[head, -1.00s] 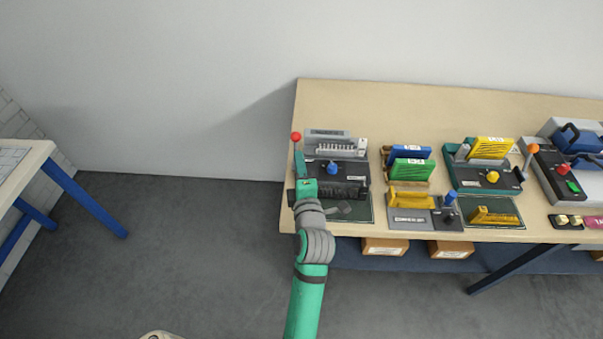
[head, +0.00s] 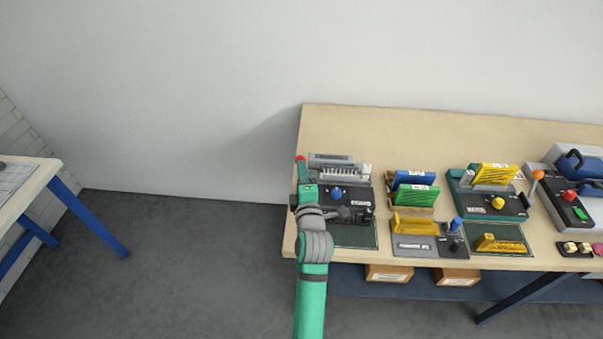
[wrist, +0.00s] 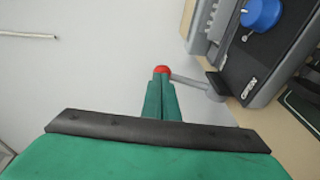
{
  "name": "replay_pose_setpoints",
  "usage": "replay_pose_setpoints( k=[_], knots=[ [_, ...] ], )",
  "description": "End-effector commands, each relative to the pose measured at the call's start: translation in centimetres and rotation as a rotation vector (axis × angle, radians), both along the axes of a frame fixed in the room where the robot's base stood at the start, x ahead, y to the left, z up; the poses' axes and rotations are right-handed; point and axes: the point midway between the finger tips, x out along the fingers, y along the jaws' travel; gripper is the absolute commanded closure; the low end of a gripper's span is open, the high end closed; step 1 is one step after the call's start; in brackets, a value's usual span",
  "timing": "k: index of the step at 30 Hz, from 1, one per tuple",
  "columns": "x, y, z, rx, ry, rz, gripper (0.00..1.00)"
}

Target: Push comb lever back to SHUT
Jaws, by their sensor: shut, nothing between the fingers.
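The comb machine (head: 352,196) stands at the left end of the table, dark with a blue knob (head: 337,193). Its lever ends in a red ball (head: 300,159) on the machine's left; the wrist view shows this ball (wrist: 162,70) and the grey lever arm (wrist: 195,83) running to the machine's side. The word OPEN (wrist: 249,91) is printed near the lever's pivot. My gripper (head: 302,171) is shut and empty, its green fingertips (wrist: 161,80) right at the ball and partly covering it. I cannot tell whether they touch.
Blue and green racks (head: 414,190) stand to the right of the machine, with a yellow comb piece (head: 414,224) in front. A second machine with a yellow knob (head: 498,203) is farther right. The table's left edge lies close beside my gripper. The wall behind is bare.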

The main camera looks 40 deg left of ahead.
Motion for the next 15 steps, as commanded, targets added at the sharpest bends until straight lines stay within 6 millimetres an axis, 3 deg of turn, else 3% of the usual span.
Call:
replay_pose_setpoints(
  k=[4,15],
  knots=[
    [0.99,0.62,0.17,-0.001,-0.002,0.000,1.00],
    [0.93,0.48,0.21,0.000,-0.001,-0.001,1.00]
  ],
)
